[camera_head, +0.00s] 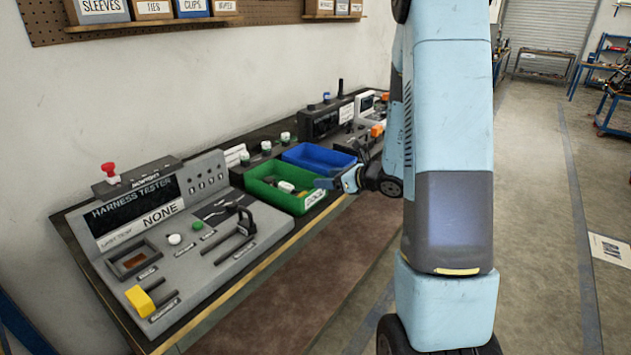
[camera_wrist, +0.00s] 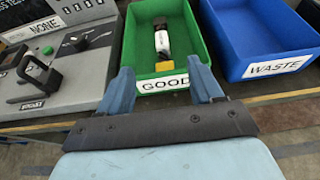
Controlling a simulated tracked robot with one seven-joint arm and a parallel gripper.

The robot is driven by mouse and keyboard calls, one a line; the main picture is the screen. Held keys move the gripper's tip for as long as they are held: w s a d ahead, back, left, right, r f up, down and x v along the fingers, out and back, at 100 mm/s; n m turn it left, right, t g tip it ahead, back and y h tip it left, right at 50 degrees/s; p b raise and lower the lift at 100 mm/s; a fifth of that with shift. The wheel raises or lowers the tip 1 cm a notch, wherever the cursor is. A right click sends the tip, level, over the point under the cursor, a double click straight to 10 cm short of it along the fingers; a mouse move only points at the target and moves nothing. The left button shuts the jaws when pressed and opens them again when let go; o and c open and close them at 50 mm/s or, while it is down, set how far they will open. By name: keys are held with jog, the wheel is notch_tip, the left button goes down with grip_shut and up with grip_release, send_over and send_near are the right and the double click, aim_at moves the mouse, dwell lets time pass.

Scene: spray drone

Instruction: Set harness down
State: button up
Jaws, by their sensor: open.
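The harness (camera_wrist: 162,42), a small bundle with black, white and yellow parts, lies in the green GOOD bin (camera_wrist: 192,40) in the wrist view. In the head view the green bin (camera_head: 262,191) stands on the bench and small items show inside it. My gripper (camera_wrist: 166,84) is open in the wrist view, its two blue fingers apart at the bin's front wall, with the GOOD label between them. Nothing is held between the fingers. In the head view my gripper (camera_head: 328,184) is at the bin's right end, and its tips are small and partly unclear.
The blue WASTE bin (camera_wrist: 245,48) stands right of the green bin and looks empty. The grey harness tester (camera_head: 165,235) stands to the left, its screen reading NONE, with a yellow block (camera_head: 139,301).

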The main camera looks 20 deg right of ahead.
jog(key=s+a+r+n+g+y, duration=0.1)
jog(key=s+a+r+n+g, duration=0.4)
jog(key=s+n, duration=0.35)
jog(key=s+a+r+n+g, duration=0.2)
jog(key=s+a+r+n, duration=0.3)
jog(key=s+r+n, duration=0.3)
jog(key=s+d+r+n+h, duration=0.2)
jog(key=s+r+n+h, duration=0.1)
jog(key=s+n, duration=0.3)
jog(key=s+d+r+n+t+h, duration=0.1)
jog(key=s+d+r+n+h, duration=0.2)
jog(key=s+n+h, duration=0.3)
jog(key=s+r, duration=0.1)
jog(key=s, duration=0.1)
jog(key=shift+s, duration=0.3)
